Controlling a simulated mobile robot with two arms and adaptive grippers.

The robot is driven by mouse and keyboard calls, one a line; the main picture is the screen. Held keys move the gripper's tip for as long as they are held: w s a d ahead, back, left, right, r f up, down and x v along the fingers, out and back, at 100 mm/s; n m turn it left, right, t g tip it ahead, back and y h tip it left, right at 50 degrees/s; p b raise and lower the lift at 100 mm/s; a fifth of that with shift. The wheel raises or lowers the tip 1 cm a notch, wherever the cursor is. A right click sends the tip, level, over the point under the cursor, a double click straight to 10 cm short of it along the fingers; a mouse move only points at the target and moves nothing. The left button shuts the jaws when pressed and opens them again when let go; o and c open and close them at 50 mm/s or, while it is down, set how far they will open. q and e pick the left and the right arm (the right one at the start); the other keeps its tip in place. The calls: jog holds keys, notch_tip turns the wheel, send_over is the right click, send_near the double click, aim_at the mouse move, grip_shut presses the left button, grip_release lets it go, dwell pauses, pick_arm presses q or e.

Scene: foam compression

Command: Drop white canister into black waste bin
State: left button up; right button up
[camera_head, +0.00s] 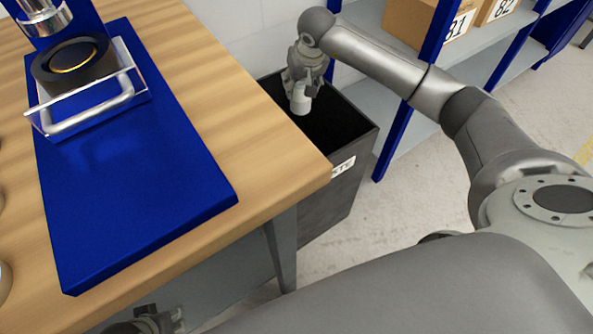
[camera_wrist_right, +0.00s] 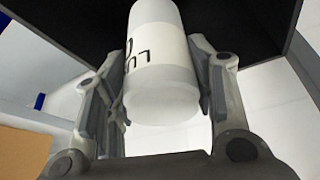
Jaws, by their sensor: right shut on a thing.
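The white canister (camera_head: 300,98) is held by my right gripper (camera_head: 301,88), above the open black waste bin (camera_head: 356,116). In the right wrist view the canister (camera_wrist_right: 162,60) sits between the two fingers of my right gripper (camera_wrist_right: 165,85), with dark lettering on its side. The dark bin (camera_wrist_right: 225,25) fills the top of that view behind it. In the head view a part of my left gripper (camera_head: 150,322) shows at the bottom edge, below the table; its fingers are not clear.
A wooden table (camera_head: 215,110) with a blue base plate (camera_head: 140,190) and a clear-guarded press device (camera_head: 85,85) stands left of the bin. Blue shelving (camera_head: 400,115) with cardboard boxes (camera_head: 425,22) stands behind and right of the bin.

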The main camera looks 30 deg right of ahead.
dwell(0.3)
jog(key=o, duration=1.1)
jog(key=v, duration=1.2)
